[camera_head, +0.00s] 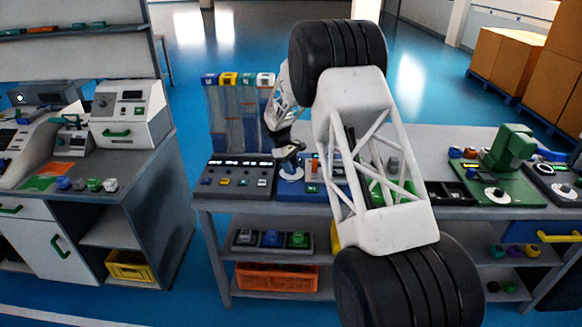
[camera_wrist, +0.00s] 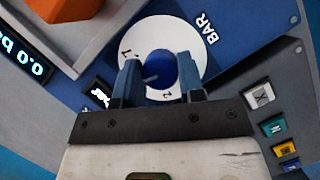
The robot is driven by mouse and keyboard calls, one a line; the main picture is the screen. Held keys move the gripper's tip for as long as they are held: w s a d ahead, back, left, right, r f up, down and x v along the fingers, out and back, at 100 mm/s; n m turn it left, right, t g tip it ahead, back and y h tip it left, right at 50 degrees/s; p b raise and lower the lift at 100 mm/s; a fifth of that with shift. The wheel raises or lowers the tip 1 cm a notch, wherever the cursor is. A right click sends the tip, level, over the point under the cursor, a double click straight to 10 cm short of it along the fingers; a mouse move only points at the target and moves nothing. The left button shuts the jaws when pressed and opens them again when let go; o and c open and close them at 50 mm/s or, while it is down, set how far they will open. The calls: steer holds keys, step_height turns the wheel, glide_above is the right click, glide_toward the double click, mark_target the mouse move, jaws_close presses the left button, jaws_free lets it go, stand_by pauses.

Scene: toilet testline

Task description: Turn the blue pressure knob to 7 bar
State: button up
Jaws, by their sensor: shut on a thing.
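The blue pressure knob (camera_wrist: 162,70) sits in the middle of a white dial disc (camera_wrist: 193,48) marked BAR, on a blue panel. A light pointer line on the knob points toward the lower left in the wrist view. My gripper (camera_wrist: 160,82) is shut on the knob, one finger on each side. A black display (camera_wrist: 20,55) at the left edge of the wrist view reads about 0.0 b, partly cut off. In the head view my gripper (camera_head: 289,158) is over the white dial disc (camera_head: 291,174) on the bench; the knob is hidden there.
Several small coloured buttons (camera_wrist: 272,128) lie right of the dial in the wrist view. An orange part (camera_wrist: 65,8) is at the top left. In the head view a dark button panel (camera_head: 237,178) stands left of the dial, and a green press (camera_head: 508,150) stands farther right.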

steer(key=m+g+y, duration=0.1)
steer(key=m, duration=0.3)
steer(key=m+y, duration=0.1)
steer(key=m, duration=0.3)
steer(key=shift+w+d+m+g+y, duration=0.1)
steer(key=shift+m+g+y, duration=0.3)
stand_by(0.3)
steer(key=o, duration=0.9)
steer(key=v, duration=0.7)
steer(key=shift+w+r, duration=0.2)
steer(key=shift+r, duration=0.2)
